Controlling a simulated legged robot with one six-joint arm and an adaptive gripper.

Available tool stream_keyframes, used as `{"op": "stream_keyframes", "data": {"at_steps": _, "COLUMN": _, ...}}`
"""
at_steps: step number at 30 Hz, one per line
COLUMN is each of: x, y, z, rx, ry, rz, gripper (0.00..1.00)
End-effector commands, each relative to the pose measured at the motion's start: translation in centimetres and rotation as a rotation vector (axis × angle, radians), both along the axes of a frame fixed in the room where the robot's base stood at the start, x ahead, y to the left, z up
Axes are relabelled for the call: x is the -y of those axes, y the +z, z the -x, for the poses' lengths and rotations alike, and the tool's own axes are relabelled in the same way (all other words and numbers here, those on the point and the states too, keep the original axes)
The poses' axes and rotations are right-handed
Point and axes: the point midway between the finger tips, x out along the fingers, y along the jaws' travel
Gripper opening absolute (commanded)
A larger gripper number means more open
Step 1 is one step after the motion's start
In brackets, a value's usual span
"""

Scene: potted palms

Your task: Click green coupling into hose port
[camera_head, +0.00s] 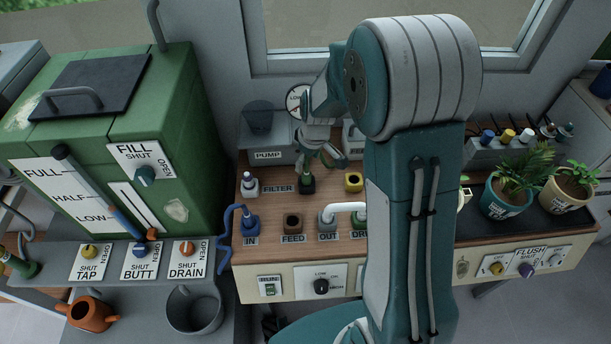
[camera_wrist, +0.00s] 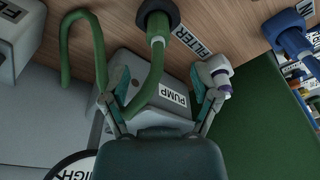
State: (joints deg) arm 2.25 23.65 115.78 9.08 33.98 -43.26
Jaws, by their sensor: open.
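The green coupling (camera_wrist: 157,40) stands at a dark round port (camera_wrist: 158,12) beside the FILTER label. The coupling also shows in the head view (camera_head: 307,182), just below my gripper (camera_head: 321,154). I cannot tell whether it is fully seated. Its green hose (camera_wrist: 152,88) runs back between the fingers of my gripper (camera_wrist: 160,86) in the wrist view, and another stretch loops at the left. My fingers are open, one on each side of the hose, with gaps visible. Part of the hose is hidden behind my wrist.
A white and purple coupling (camera_head: 250,182) stands left of FILTER, close to my right finger in the wrist view. A blue coupling (camera_head: 250,222), the FEED port (camera_head: 292,222) and a yellow port (camera_head: 353,182) are nearby. The grey PUMP box (camera_head: 268,150) stands behind. Potted palms (camera_head: 512,185) are at right.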

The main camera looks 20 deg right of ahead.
Motion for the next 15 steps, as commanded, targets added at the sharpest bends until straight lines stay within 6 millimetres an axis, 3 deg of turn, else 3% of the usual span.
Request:
{"op": "stream_keyframes", "data": {"at_steps": 8, "x": -0.2, "y": -2.8, "z": -0.2, "rx": -0.002, "ry": -0.001, "rz": 0.000, "gripper": 0.79}}
{"op": "stream_keyframes", "data": {"at_steps": 15, "x": -0.1, "y": -6.4, "z": -0.5, "rx": -0.001, "ry": -0.001, "rz": 0.000, "gripper": 0.79}}
